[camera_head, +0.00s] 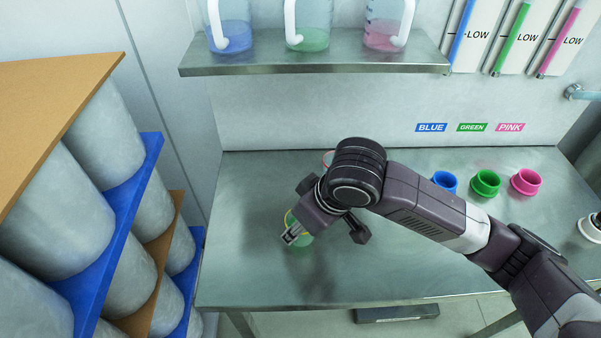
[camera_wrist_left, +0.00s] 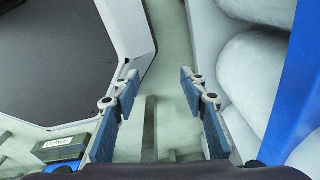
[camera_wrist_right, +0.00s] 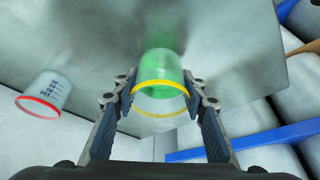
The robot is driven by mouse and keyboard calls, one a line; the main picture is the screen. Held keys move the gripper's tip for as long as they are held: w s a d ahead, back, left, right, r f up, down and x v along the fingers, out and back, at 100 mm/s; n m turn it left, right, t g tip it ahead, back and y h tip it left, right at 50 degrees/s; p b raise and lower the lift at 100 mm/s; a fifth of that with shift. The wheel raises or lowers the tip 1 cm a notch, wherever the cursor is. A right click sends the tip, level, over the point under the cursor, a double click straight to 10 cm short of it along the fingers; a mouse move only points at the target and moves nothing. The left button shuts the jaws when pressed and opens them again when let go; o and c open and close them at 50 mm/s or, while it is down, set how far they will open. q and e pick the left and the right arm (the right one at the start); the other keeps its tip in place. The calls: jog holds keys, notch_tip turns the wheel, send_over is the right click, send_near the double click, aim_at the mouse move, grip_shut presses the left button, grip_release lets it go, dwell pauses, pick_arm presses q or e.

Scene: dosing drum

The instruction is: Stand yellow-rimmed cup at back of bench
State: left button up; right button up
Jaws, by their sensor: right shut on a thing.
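The yellow-rimmed cup (camera_wrist_right: 161,97) is clear, with green in its lower part, and sits between the fingers of my right gripper (camera_wrist_right: 160,100). That gripper is shut on it. In the head view the cup (camera_head: 301,240) shows near the left front of the steel bench (camera_head: 400,275), partly hidden by my right gripper (camera_head: 292,235). I cannot tell whether its base touches the bench. My left gripper (camera_wrist_left: 165,90) is open and empty, over the floor beside the drums; it is out of the head view.
A red-rimmed cup (camera_wrist_right: 45,93) stands behind, mostly hidden by my arm in the head view. Blue (camera_head: 444,181), green (camera_head: 486,183) and pink (camera_head: 525,181) collars stand back right. A shelf (camera_head: 320,65) with jugs overhangs the back. Stacked drums (camera_head: 100,130) flank the left.

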jog(key=w+p, duration=0.1)
jog(key=w, duration=1.1)
jog(key=shift+r+p, duration=0.1)
jog(key=shift+p, duration=0.2)
jog(key=shift+w, duration=0.5)
jog(key=shift+w+p, duration=0.35)
jog(key=shift+w, duration=1.25)
pick_arm(q)
jog(key=shift+s+d+r, duration=0.1)
jog(key=shift+d+r, duration=0.2)
jog(key=shift+r, duration=0.45)
jog(key=shift+s+d+r, duration=0.1)
jog(key=shift+d+r, duration=0.15)
jog(key=shift+r, duration=0.45)
pick_arm(e)
jog(key=shift+f, duration=0.8)
jog(key=shift+f, duration=0.1)
jog(key=o, duration=1.2)
